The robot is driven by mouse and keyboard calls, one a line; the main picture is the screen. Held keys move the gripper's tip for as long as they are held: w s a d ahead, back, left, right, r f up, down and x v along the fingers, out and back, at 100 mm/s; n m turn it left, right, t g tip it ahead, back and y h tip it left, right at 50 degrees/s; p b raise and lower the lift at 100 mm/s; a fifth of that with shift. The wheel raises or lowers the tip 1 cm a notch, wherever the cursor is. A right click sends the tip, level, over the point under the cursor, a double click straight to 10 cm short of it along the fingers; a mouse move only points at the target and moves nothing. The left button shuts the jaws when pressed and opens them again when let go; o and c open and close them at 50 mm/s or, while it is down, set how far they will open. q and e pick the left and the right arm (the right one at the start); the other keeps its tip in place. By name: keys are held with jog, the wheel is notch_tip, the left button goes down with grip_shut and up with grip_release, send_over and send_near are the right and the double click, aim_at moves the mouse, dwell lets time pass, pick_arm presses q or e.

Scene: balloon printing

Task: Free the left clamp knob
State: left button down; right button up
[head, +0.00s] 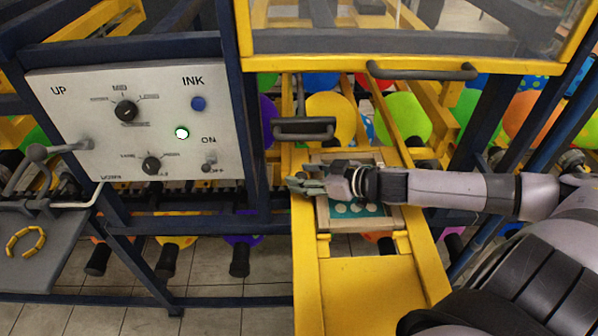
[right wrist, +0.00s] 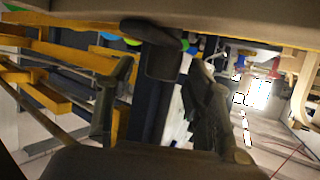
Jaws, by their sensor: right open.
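My right gripper (head: 303,181) reaches in from the right to the left edge of the wooden screen frame (head: 390,217) on the yellow carriage. In the right wrist view its two dark fingers (right wrist: 163,95) stand apart. A dark, rounded knob-like part (right wrist: 162,62) shows between and beyond the fingers; it looks like the left clamp knob, but I cannot tell whether they touch. In the head view my gripper hides the left clamp knob. The screen frame carries a teal panel with pale round spots (head: 345,209). My left gripper is out of view.
A white control panel (head: 75,122) with dials and a lit white button (head: 181,133) stands at the left. A dark handle (head: 303,128) is just behind the screen frame. A yellow guard with a grey bar (head: 420,72) stands above. The front yellow plate (head: 370,285) is clear.

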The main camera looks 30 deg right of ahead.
jog(key=shift+s+d+r, duration=0.1)
jog(key=shift+s, duration=0.15)
jog(key=shift+c, duration=2.1)
jog(key=shift+w, duration=0.15)
jog(key=c, duration=0.4)
grip_shut()
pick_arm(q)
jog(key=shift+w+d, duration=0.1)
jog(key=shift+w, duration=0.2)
